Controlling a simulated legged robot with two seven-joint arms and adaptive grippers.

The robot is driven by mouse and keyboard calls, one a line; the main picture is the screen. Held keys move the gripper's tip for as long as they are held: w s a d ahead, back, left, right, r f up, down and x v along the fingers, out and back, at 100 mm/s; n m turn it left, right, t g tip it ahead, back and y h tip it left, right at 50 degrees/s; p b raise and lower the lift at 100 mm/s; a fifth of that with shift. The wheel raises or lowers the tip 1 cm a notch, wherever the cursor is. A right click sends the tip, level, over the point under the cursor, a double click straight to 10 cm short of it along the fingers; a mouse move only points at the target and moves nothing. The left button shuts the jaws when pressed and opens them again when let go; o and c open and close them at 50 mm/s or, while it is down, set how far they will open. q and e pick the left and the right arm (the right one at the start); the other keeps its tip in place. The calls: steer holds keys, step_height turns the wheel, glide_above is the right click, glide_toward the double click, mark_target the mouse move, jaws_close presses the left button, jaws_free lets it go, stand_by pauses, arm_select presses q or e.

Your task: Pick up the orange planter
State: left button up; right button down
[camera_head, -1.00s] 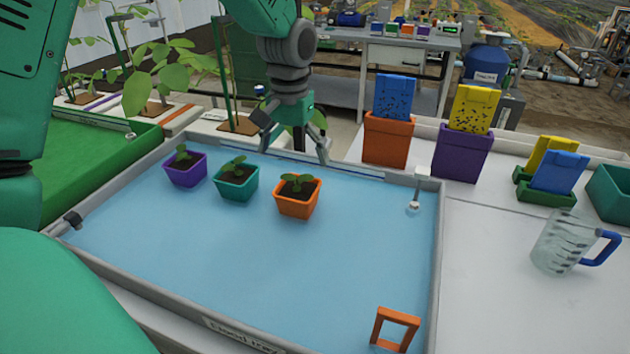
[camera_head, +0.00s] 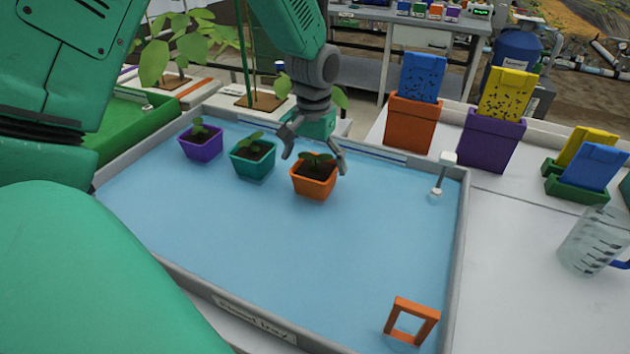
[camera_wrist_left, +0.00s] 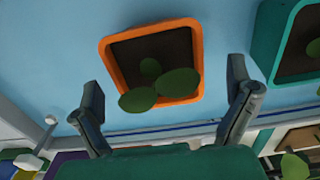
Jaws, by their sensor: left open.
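The orange planter (camera_head: 313,182) is a small square pot with dark soil and a green seedling. It stands upright in the blue flood tray, to the right of the teal planter (camera_head: 252,160) and the purple planter (camera_head: 201,144). My left gripper (camera_head: 314,163) is open just behind and above it, its fingers spread to either side of the pot's back. In the left wrist view the orange planter (camera_wrist_left: 112,62) lies ahead of the two open fingers (camera_wrist_left: 168,100), with the seedling's leaves between them. I see no contact. My right gripper is not in view.
The tray's grey rim (camera_head: 463,230) surrounds the planters. An orange frame (camera_head: 412,322) stands at the front right. A clear jug (camera_head: 592,243) and seed-packet bins are on the right bench. The tray's middle is clear.

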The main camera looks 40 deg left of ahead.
mark_target(315, 171)
arm_select(q)
steer(key=f, duration=0.2)
steer(key=f+b, duration=0.1)
steer(key=f, duration=0.1)
steer(key=shift+w+d+f, duration=0.15)
steer(key=shift+d+f, duration=0.05)
steer(key=shift+r, duration=0.1)
steer(key=c, duration=1.1)
steer(key=shift+a, duration=0.1)
steer(key=shift+c, duration=0.3)
